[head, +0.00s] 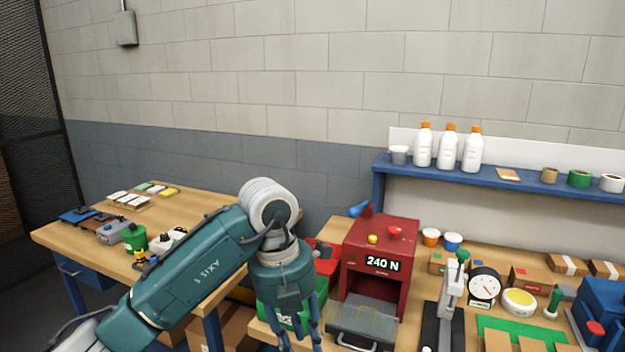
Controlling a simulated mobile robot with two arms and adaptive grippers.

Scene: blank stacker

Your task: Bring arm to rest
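My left arm comes in from the lower left, bent at a pale grey joint. Its gripper (299,338) points down in front of the workbench (263,331), left of the red press. Its dark blue fingers stand apart, with a green bin (282,314) behind them. Nothing shows between the fingers; their tips are at or below the picture's bottom edge. My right arm and gripper are not in view.
A gauge (484,287) and a lever stand (450,300) are further right. A second table (190,207) with small items is at left. A blue shelf (520,186) holds white bottles.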

